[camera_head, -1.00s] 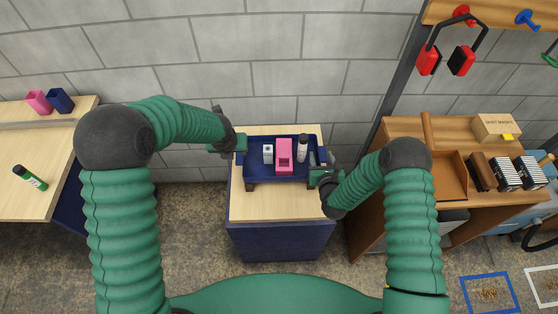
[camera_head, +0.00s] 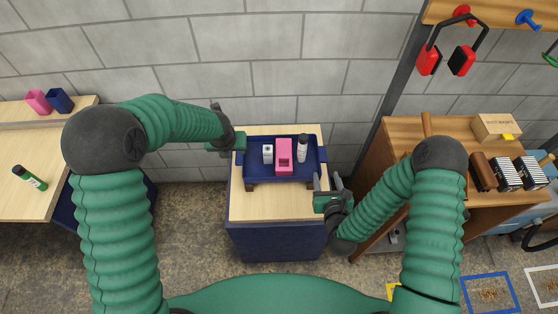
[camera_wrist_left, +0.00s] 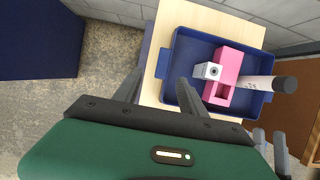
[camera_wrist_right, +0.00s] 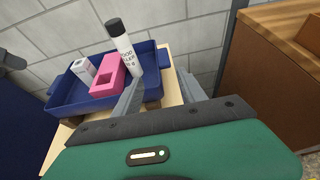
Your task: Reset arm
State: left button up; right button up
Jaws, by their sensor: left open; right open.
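A blue tray (camera_head: 262,177) stands on the small wood-topped cabinet (camera_head: 275,208). In it are a pink holder (camera_head: 284,158), a white box (camera_head: 267,152) and a white bottle with a black cap (camera_head: 302,150). My left gripper (camera_head: 240,141) is open beside the tray's left end; its fingers also show in the left wrist view (camera_wrist_left: 188,100), apart from the tray's contents. My right gripper (camera_head: 330,183) is open and empty, to the right of and nearer than the tray. In the right wrist view its fingers (camera_wrist_right: 160,95) hold nothing.
A table on the left (camera_head: 30,199) carries a dark bottle with a green label (camera_head: 30,178), with pink and blue cups (camera_head: 48,101) at its back. A wooden workbench (camera_head: 395,130) stands on the right, close to my right arm. Red headphones (camera_head: 445,58) hang above it. Concrete floor shows between.

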pick_arm(q)
jog(key=shift+r, duration=0.1)
jog(key=s+a+r+n+g, duration=0.1)
jog(key=s+a+r+n, duration=0.1)
jog(key=s+n, duration=0.9)
jog(key=s+a+r+n, duration=0.2)
jog(key=s+n, duration=1)
jog(key=n, duration=1.2)
jog(key=shift+r+g+b, duration=0.4)
jog(key=shift+r+b, duration=0.05)
jog(key=shift+r, duration=0.1)
pick_arm(e)
jog(key=s+d+r+n+g, duration=0.2)
jog(key=s+r+n+g, duration=0.3)
jog(key=n, duration=1.2)
jog(key=s+d+r+n+g, duration=0.3)
jog(key=s+r+n+g, duration=0.3)
jog(key=s+n, duration=0.5)
jog(key=n, duration=0.7)
jog(key=shift+s+d+r+h, duration=0.2)
jog(key=shift+d+r+h, duration=0.15)
jog(key=shift+r+h, duration=0.05)
pick_arm(q)
jog(key=shift+s+a, duration=0.1)
jog(key=shift+s, duration=0.1)
pick_arm(e)
jog(key=shift+s+a+r, duration=0.1)
jog(key=shift+s, duration=0.05)
pick_arm(q)
jog(key=shift+w, duration=0.1)
